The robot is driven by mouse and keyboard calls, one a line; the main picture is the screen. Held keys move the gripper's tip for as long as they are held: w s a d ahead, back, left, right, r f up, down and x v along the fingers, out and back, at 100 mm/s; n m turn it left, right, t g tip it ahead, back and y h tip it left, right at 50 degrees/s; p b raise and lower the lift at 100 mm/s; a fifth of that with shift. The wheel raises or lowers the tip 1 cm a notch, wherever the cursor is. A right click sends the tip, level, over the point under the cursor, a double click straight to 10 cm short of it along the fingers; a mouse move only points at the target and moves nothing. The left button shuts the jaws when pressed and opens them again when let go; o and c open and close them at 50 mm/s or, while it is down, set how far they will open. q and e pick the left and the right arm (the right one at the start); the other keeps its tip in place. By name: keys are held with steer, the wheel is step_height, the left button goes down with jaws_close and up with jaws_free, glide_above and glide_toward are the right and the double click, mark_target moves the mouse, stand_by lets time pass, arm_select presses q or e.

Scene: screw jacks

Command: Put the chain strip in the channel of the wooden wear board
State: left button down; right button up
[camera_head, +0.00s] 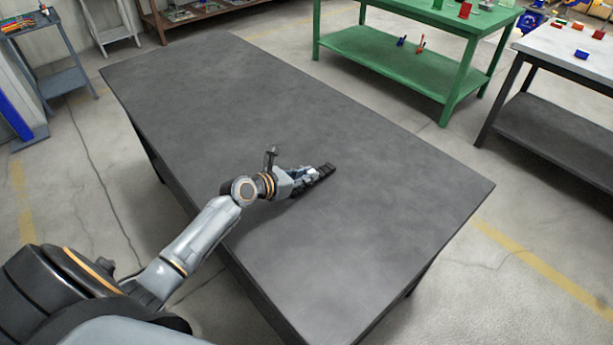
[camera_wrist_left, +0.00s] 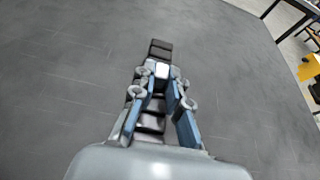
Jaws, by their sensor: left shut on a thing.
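The chain strip (camera_head: 326,170) is a short dark strip of black links near the middle of the dark table. My left gripper (camera_head: 308,174) is shut on it, with part of the strip sticking out past the fingertips to the right. In the left wrist view the strip (camera_wrist_left: 160,47) runs lengthwise under and between the blue-grey fingers of my left gripper (camera_wrist_left: 163,75). Its middle is partly hidden by the fingers. I cannot tell whether it touches the tabletop. The wooden wear board is not in view. My right gripper is not in view.
The dark grey table (camera_head: 230,90) is otherwise bare, with free room all around the gripper. A green workbench (camera_head: 395,62) stands beyond it at the upper right, and a pale-topped bench (camera_head: 570,55) at the far right. A small grey stand (camera_head: 62,80) is at the left.

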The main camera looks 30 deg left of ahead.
arm_select(q)
steer(key=shift+f, duration=0.1)
steer(key=c, duration=1.3)
jaws_free()
steer(key=shift+c, duration=0.2)
